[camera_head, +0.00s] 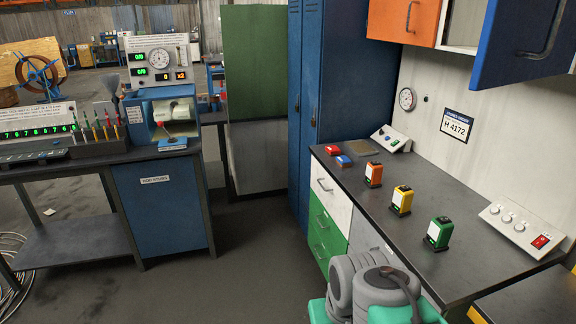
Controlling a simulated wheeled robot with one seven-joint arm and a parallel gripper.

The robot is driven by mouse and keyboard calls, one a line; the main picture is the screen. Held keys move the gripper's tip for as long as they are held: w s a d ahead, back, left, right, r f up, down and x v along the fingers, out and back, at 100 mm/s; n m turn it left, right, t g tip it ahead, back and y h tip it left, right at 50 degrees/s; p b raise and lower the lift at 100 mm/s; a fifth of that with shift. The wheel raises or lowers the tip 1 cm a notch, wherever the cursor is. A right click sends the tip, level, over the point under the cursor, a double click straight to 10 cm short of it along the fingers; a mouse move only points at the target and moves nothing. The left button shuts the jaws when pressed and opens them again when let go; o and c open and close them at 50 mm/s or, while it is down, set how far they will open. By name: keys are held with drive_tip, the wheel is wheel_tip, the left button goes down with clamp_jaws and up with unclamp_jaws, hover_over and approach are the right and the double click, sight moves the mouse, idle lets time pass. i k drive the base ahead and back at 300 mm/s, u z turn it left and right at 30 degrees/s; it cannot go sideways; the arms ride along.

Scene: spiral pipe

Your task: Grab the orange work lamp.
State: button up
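The orange work lamp (373,175) stands upright on the dark top of the long workbench at right. It has an orange body, a pale front panel and a dark top. It is the farthest of three similar lamps in a row. A yellow lamp (402,201) and a green lamp (438,233) stand nearer along the same bench. Nothing touches the orange lamp. Part of my grey and teal arm shows at the bottom, in front of the bench drawers and well short of the lamp. I cannot make out my gripper's fingers.
A control panel (520,226) stands near the wall. Cabinets (404,20) hang above the bench. A tall blue locker (308,100) stands at its far end. Open floor (250,270) lies left.

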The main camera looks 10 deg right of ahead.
sight(373, 172)
drive_tip(key=u, duration=0.75)
drive_tip(key=i, duration=2.5)
drive_tip(key=z, duration=1.15)
drive_tip(key=i, duration=0.85)
drive_tip(key=z, duration=0.7)
